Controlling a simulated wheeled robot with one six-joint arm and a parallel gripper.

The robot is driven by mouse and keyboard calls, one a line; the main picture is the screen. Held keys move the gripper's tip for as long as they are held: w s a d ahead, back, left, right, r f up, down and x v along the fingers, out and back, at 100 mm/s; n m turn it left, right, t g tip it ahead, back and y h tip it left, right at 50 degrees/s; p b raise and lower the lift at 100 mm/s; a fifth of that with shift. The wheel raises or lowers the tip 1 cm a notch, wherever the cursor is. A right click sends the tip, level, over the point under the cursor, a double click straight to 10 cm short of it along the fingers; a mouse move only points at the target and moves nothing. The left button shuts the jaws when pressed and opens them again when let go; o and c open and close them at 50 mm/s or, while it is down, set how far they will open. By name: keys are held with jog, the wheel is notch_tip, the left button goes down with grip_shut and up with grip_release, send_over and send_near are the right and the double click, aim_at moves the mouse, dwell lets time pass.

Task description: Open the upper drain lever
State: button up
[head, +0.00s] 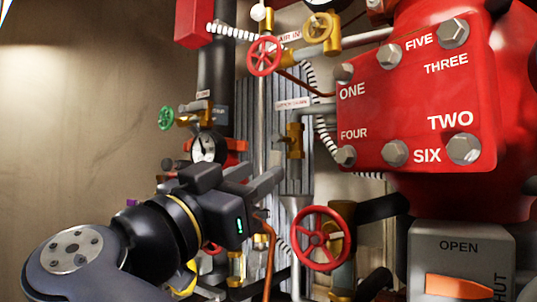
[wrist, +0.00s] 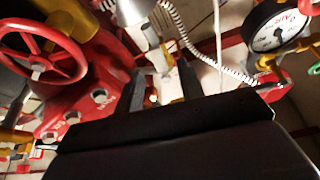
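My gripper (head: 262,180) reaches up and to the right from the lower left in the head view. Its two dark fingers stand apart with a gap between them, and they also show in the wrist view (wrist: 163,88). A brass valve with a grey lever (head: 293,140) stands just beyond and above the fingertips, under a small label I cannot read surely. In the wrist view a pale grey fitting (wrist: 160,58) shows beyond the gap between the fingers. I cannot tell which lever is the upper drain lever. No contact is clear.
A red block with bolts and number words (head: 415,105) fills the right. Red handwheels (head: 322,238) (head: 264,56), a pressure gauge (head: 208,147) and a striped hose (head: 318,105) crowd around the gripper. An orange lever (head: 458,287) sits on an OPEN/SHUT plate. The left wall is bare.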

aim_at(273, 164)
jog(key=shift+p+x, duration=0.8)
jog(key=shift+x, duration=1.85)
jog(key=shift+s, duration=0.1)
grip_shut()
